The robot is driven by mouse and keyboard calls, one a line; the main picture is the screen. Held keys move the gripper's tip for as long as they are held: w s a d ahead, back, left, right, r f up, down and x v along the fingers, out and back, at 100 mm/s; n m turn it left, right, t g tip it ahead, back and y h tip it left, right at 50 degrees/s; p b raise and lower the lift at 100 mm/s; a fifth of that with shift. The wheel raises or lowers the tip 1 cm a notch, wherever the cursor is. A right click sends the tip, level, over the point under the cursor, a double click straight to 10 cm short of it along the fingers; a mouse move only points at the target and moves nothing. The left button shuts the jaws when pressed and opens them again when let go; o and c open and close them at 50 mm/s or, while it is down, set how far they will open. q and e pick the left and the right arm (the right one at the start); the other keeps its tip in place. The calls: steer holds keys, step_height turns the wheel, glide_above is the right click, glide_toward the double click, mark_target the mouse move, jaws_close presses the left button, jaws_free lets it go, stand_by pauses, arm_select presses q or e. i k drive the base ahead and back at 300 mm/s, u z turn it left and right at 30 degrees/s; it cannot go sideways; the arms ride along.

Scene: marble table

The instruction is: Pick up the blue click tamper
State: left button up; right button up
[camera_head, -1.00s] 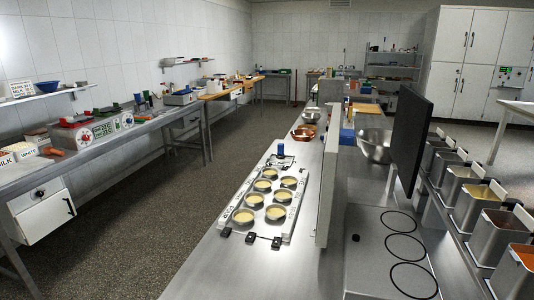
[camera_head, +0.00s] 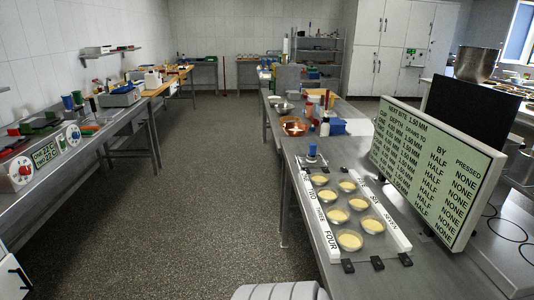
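Neither of my grippers shows in the head view, and nothing is seen touching the tamper.
A tilted display board (camera_head: 436,172) with rows of text stands right of the tray. Black blocks (camera_head: 377,263) lie at the tray's near end. A copper bowl (camera_head: 293,127) and bottles are farther back. Open floor (camera_head: 215,190) lies left of the counter.

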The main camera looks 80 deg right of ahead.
mark_target(312, 157)
steer(key=i, duration=1.3)
steer(key=z, duration=1.7)
steer(key=i, duration=1.6)
steer(key=z, duration=3.5)
steer(key=i, duration=1)
steer(key=u, duration=0.05)
